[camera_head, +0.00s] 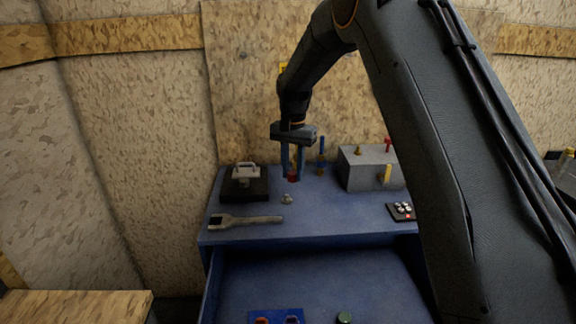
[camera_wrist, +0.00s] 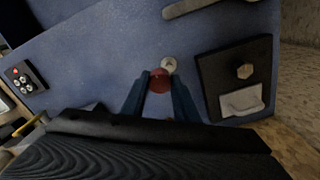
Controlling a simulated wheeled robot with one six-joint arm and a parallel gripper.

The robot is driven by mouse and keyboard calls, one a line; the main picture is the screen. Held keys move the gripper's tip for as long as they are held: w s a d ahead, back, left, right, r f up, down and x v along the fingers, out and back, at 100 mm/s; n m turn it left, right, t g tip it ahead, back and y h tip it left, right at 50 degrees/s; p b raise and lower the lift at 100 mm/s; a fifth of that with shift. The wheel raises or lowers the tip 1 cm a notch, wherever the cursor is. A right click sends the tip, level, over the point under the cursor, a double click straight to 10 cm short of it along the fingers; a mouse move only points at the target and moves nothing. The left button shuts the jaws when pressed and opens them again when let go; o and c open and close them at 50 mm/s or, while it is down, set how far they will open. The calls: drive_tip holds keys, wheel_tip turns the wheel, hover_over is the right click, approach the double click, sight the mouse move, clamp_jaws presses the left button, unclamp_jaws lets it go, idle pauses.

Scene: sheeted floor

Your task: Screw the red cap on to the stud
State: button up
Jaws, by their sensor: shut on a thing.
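My gripper (camera_head: 292,176) is shut on the red cap (camera_head: 293,178), above the blue bench top. In the wrist view the red cap (camera_wrist: 159,82) sits between the two blue fingertips (camera_wrist: 160,80). The small pale metal stud (camera_head: 286,198) stands on the bench, nearer the front than the cap in the head view. It also shows in the wrist view (camera_wrist: 169,64), just beyond the cap and partly overlapped by it. The cap appears apart from the stud, though the exact height gap is hard to tell.
A wrench (camera_head: 250,221) lies along the front edge. A black block with a bolt and pale handle (camera_head: 259,187) stands left. A grey box (camera_head: 358,172) with coloured knobs and a small button panel (camera_head: 400,212) are right. An open drawer (camera_head: 320,275) lies below.

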drive_tip(key=shift+w+a+r, duration=0.2)
drive_tip(key=shift+w+a, duration=0.05)
drive_tip(key=shift+a, duration=0.2)
drive_tip(key=shift+w+a+r, duration=0.15)
drive_tip(key=shift+w+a, duration=0.1)
drive_tip(key=shift+a, duration=0.2)
drive_tip(key=b, duration=0.2)
hover_over(287, 195)
drive_tip(key=shift+a+f, duration=0.1)
drive_tip(key=shift+f, duration=2.85)
drive_tip(key=shift+f, duration=1.15)
